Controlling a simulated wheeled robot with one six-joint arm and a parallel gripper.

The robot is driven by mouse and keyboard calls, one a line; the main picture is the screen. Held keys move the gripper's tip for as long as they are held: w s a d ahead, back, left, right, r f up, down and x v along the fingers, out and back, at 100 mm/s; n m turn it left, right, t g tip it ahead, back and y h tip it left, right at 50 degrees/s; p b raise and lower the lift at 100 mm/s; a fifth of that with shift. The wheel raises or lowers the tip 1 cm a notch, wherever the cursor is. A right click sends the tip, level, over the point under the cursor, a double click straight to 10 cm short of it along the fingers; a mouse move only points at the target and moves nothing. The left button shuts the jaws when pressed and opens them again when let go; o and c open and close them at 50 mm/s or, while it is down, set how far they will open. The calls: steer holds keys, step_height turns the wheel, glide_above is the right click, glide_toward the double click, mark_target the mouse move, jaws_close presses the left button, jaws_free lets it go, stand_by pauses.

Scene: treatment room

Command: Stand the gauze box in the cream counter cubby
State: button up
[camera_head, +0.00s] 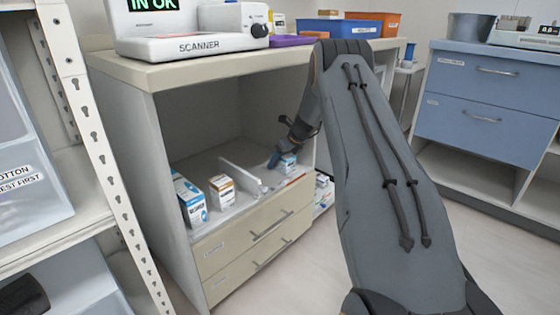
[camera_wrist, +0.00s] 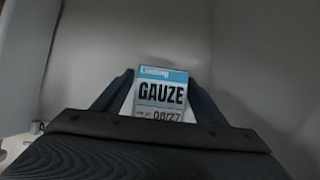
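The gauze box (camera_wrist: 161,94), white with a teal top band and the word GAUZE, sits between the two dark fingers of my gripper in the wrist view. The fingers close on it from both sides. In the head view my gripper (camera_head: 280,158) reaches into the right part of the cream counter cubby (camera_head: 195,130), and the small gauze box (camera_head: 289,164) shows at its tip, right of a pale divider (camera_head: 241,177). The box looks upright, low over or on the cubby floor; I cannot tell whether it touches. My forearm hides the cubby's right edge.
A blue-white box (camera_head: 190,200) and a smaller brown-white box (camera_head: 222,191) stand left of the divider. Drawers (camera_head: 255,240) lie below the cubby. A white shelf rack (camera_head: 105,170) stands close at left, blue drawers (camera_head: 485,95) at right.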

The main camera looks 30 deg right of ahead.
steer(key=p+v, duration=0.3)
steer(key=v, duration=0.9)
steer(key=shift+p, duration=0.4)
steer(key=shift+r, duration=0.15)
